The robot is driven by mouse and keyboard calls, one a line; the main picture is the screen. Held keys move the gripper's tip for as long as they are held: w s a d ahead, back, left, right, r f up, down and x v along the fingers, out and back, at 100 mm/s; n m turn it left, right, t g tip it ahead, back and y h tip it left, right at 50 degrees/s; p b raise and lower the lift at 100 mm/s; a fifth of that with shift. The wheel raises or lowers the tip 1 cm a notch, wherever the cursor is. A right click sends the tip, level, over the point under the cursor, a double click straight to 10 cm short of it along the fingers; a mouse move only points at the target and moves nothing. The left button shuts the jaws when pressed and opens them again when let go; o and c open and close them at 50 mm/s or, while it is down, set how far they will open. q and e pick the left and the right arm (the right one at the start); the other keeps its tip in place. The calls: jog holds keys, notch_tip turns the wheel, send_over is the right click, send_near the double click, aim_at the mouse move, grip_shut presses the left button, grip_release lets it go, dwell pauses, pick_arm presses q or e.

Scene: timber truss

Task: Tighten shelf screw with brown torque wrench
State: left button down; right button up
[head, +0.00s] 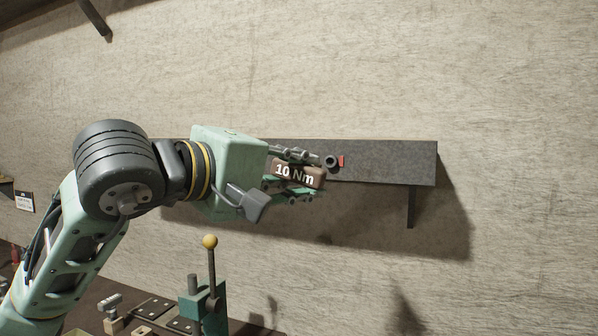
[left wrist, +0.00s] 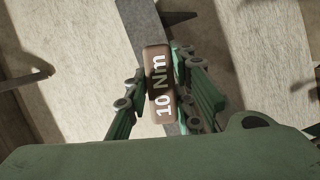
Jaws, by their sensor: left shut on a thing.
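My left gripper (head: 293,174) is shut on the brown torque wrench (head: 299,175), whose handle reads "10 Nm". The wrench also shows between the fingers in the left wrist view (left wrist: 159,85). The gripper holds it in front of the dark shelf (head: 390,163) on the wall. I cannot tell whether the wrench touches the screw. The wrench's working end is not clearly visible. My right gripper is not in view.
A bracket (head: 411,207) hangs below the shelf's right end. Below my arm stands a green lever device with a yellow ball knob (head: 210,241), on a bench with small blocks and dark plates (head: 153,307). The wall right of the shelf is clear.

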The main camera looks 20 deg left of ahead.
pick_arm(q)
jog(key=shift+w+d+r, duration=0.1)
jog(key=shift+w, duration=0.35)
jog(key=w+p, duration=0.1)
jog(key=w, duration=0.2)
jog(key=shift+w, duration=0.8)
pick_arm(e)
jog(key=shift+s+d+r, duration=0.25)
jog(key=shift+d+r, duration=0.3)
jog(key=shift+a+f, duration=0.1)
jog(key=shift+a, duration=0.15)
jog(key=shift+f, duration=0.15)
pick_arm(q)
jog(key=shift+w, duration=0.25)
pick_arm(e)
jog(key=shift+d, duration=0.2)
pick_arm(q)
jog(key=shift+w+d, duration=0.1)
